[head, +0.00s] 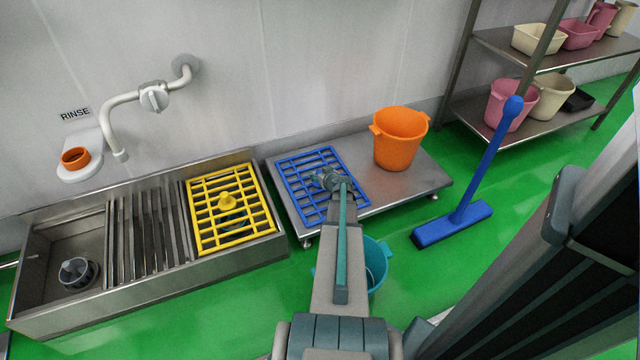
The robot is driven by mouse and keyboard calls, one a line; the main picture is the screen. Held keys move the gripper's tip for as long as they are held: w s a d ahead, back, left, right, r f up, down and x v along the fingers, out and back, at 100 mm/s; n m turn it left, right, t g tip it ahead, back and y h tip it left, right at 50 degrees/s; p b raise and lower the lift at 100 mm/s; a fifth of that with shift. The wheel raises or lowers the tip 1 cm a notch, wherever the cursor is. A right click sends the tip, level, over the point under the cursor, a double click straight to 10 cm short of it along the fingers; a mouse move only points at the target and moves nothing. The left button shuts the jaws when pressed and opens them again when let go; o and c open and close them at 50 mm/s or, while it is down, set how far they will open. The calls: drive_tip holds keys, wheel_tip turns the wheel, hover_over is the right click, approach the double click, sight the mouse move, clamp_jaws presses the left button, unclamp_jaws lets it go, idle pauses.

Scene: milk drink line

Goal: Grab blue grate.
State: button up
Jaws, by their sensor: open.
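The blue grate (291,190) lies flat on the left part of a low steel table (376,183). My gripper (322,181) is over the right-hand middle of the grate, with my arm reaching to it from below in the picture. The jaws are open. A small blue part shows at the fingertips; it may be the grate's knob, mostly hidden by the gripper. I cannot tell whether the fingers touch it. The arm hides part of the grate's right side.
An orange bucket (398,142) stands on the table to the right. A yellow grate (211,227) with a knob lies on the sink unit (60,228) to the left. A teal bucket (376,262) is on the floor behind my arm. A blue broom (454,224) stands right.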

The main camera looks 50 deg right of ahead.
clamp_jaws()
idle(0.3)
idle(0.3)
